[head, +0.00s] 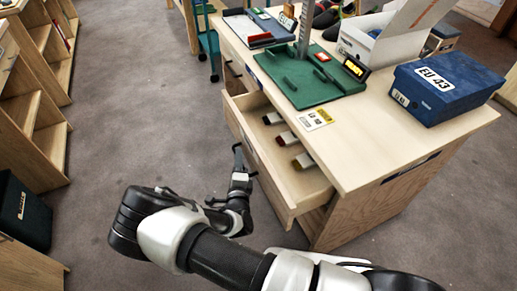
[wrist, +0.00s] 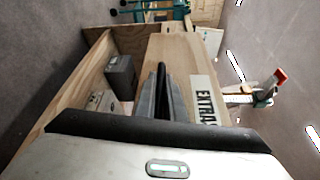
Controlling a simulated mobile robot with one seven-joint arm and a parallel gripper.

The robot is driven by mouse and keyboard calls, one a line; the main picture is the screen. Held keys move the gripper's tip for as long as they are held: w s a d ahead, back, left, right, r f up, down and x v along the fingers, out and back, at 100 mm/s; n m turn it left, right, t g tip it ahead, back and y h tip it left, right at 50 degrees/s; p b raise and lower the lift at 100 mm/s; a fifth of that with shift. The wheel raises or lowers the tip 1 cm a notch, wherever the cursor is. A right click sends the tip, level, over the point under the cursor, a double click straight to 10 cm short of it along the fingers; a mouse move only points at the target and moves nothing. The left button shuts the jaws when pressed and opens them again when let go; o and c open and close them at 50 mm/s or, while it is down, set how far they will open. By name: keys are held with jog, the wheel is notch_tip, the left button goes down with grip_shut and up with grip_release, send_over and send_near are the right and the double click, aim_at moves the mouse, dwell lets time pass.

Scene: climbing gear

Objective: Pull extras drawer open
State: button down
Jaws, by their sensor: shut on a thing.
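The extras drawer (head: 306,183) is a light wooden drawer in the left side of the workbench, and it stands pulled out. Small items lie inside it. In the wrist view its wooden front (wrist: 180,55) carries a white label (wrist: 204,98) on which "EXTRA" can be read. My gripper (head: 240,160) is at the outer face of the drawer front. In the wrist view my gripper (wrist: 163,95) is shut on the drawer's dark handle (wrist: 163,80), which is mostly hidden between the fingers.
The workbench top (head: 380,145) carries a green board (head: 305,80), a blue EU 43 shoebox (head: 445,88) and an open white box (head: 385,40). Wooden shelves (head: 35,110) and a dark box (head: 22,212) stand at the left. Grey floor (head: 140,110) between is clear.

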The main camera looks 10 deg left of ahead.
jog(key=s+a+b, duration=0.2)
jog(key=s+a, duration=0.7)
jog(key=a, duration=0.4)
jog(key=shift+s+a, duration=0.15)
jog(key=shift+a, duration=0.2)
jog(key=c, duration=1.8)
grip_release()
jog(key=shift+c, duration=0.2)
jog(key=shift+s, duration=0.1)
jog(key=p+v, duration=0.2)
jog(key=v, duration=1.5)
jog(key=shift+s, duration=0.25)
